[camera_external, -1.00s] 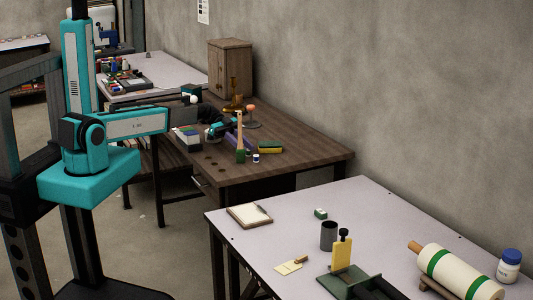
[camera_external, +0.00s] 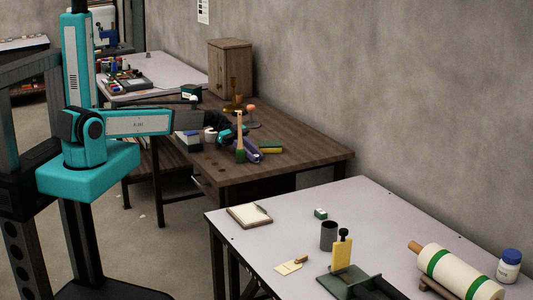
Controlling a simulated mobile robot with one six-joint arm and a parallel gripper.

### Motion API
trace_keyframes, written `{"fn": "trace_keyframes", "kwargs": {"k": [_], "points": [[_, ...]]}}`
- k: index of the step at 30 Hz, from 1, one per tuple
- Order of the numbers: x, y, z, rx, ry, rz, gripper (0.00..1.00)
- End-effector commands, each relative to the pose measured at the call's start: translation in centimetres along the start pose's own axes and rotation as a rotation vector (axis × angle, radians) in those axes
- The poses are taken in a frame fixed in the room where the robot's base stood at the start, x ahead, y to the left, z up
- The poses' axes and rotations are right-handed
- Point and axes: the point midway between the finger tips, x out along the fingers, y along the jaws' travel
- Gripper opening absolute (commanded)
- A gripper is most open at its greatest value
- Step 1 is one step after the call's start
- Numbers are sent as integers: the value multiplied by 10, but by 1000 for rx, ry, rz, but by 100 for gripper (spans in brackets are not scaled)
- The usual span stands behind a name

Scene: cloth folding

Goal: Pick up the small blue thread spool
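My gripper (camera_external: 253,154) reaches over the dark wooden workbench (camera_external: 310,155), behind an upright brush with a wooden handle (camera_external: 240,125). Its teal wrist part shows left of the brush handle, and a purple part shows low at the brush's right. The small blue thread spool cannot be made out now; the purple part covers the place where a small white and blue item stood. The fingers are too small and partly covered by the brush, so I cannot tell whether they are open or shut on anything.
A yellow and green block (camera_external: 270,147) lies just right of my gripper. A white roll (camera_external: 210,137) and a stacked box (camera_external: 187,140) stand to the left. A wooden cabinet (camera_external: 230,68) stands behind. The bench's right end is clear.

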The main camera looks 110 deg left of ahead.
Motion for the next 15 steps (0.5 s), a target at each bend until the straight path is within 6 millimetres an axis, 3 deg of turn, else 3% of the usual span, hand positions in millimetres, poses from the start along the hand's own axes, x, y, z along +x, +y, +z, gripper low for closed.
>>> {"fn": "trace_keyframes", "kwargs": {"k": [7, 11, 15], "points": [[0, 0, 0, 0, 0, 0, 23], [0, 0, 0, 0, 0, 0, 1], [0, 0, 0, 0, 0, 0, 0]]}}
